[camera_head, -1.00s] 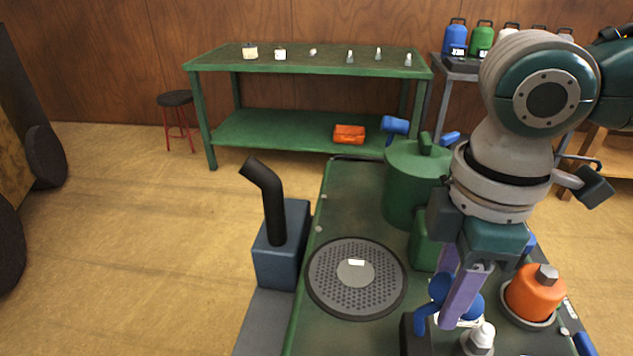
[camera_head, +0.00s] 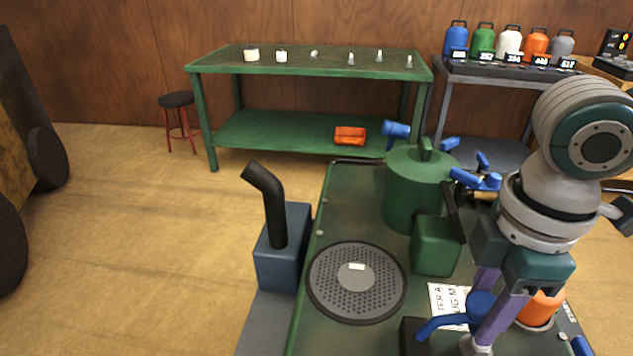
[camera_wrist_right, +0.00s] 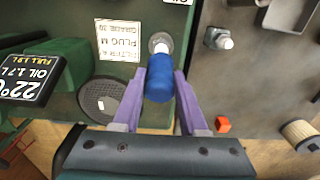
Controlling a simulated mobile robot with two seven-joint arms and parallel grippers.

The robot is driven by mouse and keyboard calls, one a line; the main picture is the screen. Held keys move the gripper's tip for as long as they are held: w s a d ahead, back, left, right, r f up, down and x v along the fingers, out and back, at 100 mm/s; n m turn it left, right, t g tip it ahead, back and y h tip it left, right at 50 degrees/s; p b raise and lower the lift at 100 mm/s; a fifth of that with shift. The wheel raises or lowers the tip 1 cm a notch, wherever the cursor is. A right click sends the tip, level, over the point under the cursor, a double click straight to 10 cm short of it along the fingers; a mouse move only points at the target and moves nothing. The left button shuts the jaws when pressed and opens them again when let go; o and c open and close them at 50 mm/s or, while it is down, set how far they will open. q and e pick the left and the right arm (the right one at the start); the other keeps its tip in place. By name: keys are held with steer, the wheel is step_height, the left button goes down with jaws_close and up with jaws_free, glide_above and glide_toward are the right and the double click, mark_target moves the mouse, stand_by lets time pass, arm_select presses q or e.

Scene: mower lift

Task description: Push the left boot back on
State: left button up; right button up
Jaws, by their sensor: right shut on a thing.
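My right gripper (camera_head: 482,325) is over the near right part of the green deck (camera_head: 345,205), its purple fingers pointing down. It is shut on a blue boot (camera_head: 478,307), which also shows between the fingers in the right wrist view (camera_wrist_right: 159,80). The boot's end lies in line with a white plug tip (camera_wrist_right: 161,47) in a round seat; I cannot tell whether it is pushed fully down. A second white-tipped plug (camera_wrist_right: 218,39) stands bare to its right in the wrist view. My left gripper is not in view.
Close by on the deck are a green tank (camera_head: 410,190), a green box (camera_head: 434,247), a white label (camera_head: 447,297), a round perforated grey cover (camera_head: 350,290) and an orange cap (camera_head: 541,308). A blue box with a black pipe (camera_head: 284,245) stands at the deck's left.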

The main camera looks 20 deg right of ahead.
steer(key=shift+s+d+f, duration=0.35)
steer(key=shift+d+f, duration=0.1)
steer(key=shift+d, duration=0.15)
steer(key=shift+s+d+f+b, duration=0.25)
steer(key=shift+d+f, duration=0.15)
steer(key=shift+f, duration=0.15)
steer(key=shift+s+d+f+b, duration=0.25)
steer(key=shift+d+f, duration=0.1)
steer(key=shift+f, duration=0.15)
steer(key=o, duration=0.6)
steer(key=shift+c, duration=0.2)
steer(key=shift+o, duration=1.4)
steer(key=shift+a+r+p, duration=0.1)
steer(key=shift+r+p, duration=0.4)
steer(key=shift+p, duration=0.05)
step_height(320, 180, up, 6)
steer(key=p, duration=0.7)
steer(key=shift+w+r, duration=0.1)
steer(key=shift+r, duration=0.05)
